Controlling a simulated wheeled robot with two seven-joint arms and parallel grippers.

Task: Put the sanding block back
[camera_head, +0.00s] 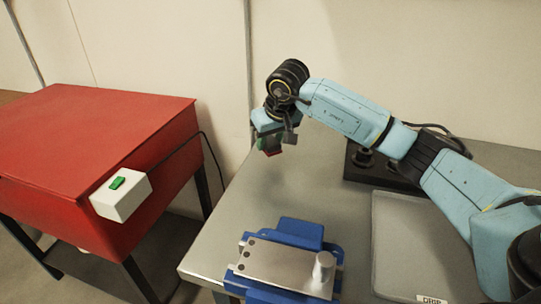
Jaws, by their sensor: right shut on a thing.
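My right gripper (273,139) hangs above the far left part of the grey table, pointing down. It is shut on a small dark red and green block (272,152), which seems to be the sanding block. The block is small in the picture and mostly hidden by the fingers. It appears held above the tabletop, with no contact visible. My left gripper is not in view.
A blue vise (300,230) with a metal plate (283,268) stands at the table's front. A black holder (363,176) is at the back, and a grey tray (398,215) labelled DRIP lies right. A red cabinet (90,135) with a white switch box (122,197) stands left.

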